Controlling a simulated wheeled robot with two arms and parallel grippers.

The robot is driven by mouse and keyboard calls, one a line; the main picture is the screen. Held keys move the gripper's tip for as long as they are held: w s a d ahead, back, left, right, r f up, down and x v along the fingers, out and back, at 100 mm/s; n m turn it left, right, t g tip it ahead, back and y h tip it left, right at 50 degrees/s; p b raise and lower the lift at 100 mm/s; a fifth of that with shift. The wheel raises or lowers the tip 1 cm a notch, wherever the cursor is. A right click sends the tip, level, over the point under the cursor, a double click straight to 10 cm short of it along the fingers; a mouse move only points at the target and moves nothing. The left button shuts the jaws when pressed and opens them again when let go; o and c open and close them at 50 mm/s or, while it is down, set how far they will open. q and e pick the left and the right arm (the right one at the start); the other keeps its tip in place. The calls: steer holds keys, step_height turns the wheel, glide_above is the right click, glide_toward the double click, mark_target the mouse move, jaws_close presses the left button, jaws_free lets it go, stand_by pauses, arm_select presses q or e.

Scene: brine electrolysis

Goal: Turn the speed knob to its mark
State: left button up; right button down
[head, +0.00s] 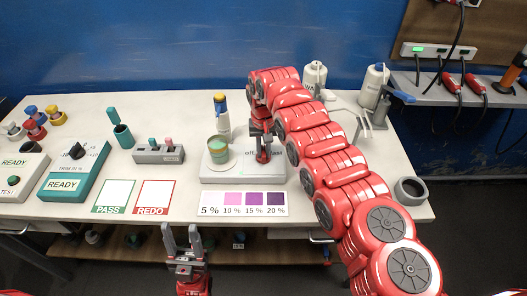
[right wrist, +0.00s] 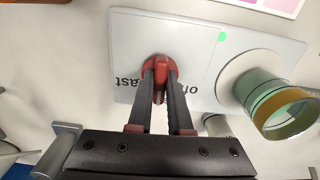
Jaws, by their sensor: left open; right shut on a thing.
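The white stirrer plate (head: 243,179) stands on the bench, and its top shows in the right wrist view (right wrist: 135,35). The red speed knob (right wrist: 158,67) sits on it, between lettering partly covered by knob and fingers; "off" and "ast" are readable. My right gripper (head: 263,157) points down over the plate, shut on the knob; its fingers (right wrist: 160,82) lie on both sides of the knob's grip. A green dot (right wrist: 222,36) lies on the plate. I cannot tell which way the knob's pointer faces. My left gripper (head: 182,236) is open and empty before the bench's front edge.
A beaker (head: 218,150) of greenish liquid stands on the plate beside the knob. A colour strip (head: 243,204) lies in front. A bottle with a blue and yellow top (head: 221,113) stands behind. My right arm covers the bench right of the plate.

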steer(key=n+b, duration=0.2)
steer(key=b, duration=0.1)
steer(key=shift+f, duration=0.2)
steer(key=n+b, duration=0.1)
steer(key=n, duration=0.2)
steer(key=shift+r+b, duration=0.1)
steer(key=shift+b, duration=0.2)
steer(key=n, duration=0.2)
steer(key=shift+n+b, duration=0.3)
steer(key=shift+n, duration=0.1)
steer(key=shift+r+n, duration=0.1)
steer(key=shift+n, duration=1.7)
steer(key=c, duration=0.8)
jaws_free()
steer(key=shift+c, duration=0.2)
